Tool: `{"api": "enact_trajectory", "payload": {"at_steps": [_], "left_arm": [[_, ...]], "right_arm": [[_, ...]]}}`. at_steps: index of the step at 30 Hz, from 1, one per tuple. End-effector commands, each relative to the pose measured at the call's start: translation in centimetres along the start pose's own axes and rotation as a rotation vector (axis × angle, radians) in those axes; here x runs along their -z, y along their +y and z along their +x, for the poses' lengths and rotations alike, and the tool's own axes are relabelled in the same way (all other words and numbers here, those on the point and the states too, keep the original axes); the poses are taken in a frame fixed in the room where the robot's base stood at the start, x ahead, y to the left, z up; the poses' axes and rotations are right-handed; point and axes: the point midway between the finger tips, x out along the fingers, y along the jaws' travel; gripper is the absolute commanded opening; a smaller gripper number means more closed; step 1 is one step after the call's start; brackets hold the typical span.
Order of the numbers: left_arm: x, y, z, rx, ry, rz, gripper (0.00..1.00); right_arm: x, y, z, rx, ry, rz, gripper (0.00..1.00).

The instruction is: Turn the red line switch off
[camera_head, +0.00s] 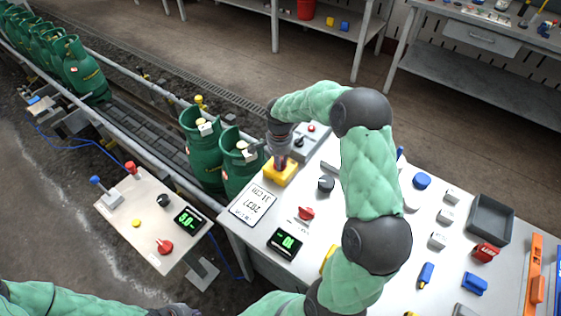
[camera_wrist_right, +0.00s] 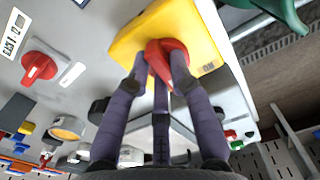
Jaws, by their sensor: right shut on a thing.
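A red rotary switch (camera_wrist_right: 163,62) sits on a yellow box (camera_head: 272,178) at the far left corner of the white table. The yellow box also shows in the right wrist view (camera_wrist_right: 150,34). My right gripper (camera_head: 281,164) is above the box with its fingers pointing down. In the right wrist view its fingers are shut on the red switch and cover part of it. In the head view the gripper hides most of the switch. My left arm shows at the bottom left, and only a dark end part of it is at the frame's bottom edge.
A side panel (camera_head: 150,216) has levers and a red knob. A grey tray (camera_head: 490,219) is at right.

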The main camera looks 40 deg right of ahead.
Motion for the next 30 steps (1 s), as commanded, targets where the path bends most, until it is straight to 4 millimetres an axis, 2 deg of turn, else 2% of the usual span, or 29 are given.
{"api": "enact_trajectory", "payload": {"at_steps": [15,24,30], "left_arm": [[0.03,-0.27,0.77,0.0,0.0,0.0,0.0],[0.04,-0.35,0.99,0.0,0.0,0.0,0.0],[0.04,-0.37,1.05,0.0,0.0,0.0,0.0]], "right_arm": [[-0.17,-0.35,0.05,0.001,-0.001,0.465,0.0],[-0.21,-0.46,0.06,0.0,-0.001,0.638,0.0],[-0.2,-0.5,0.03,-0.001,-0.001,0.694,0.0]]}}
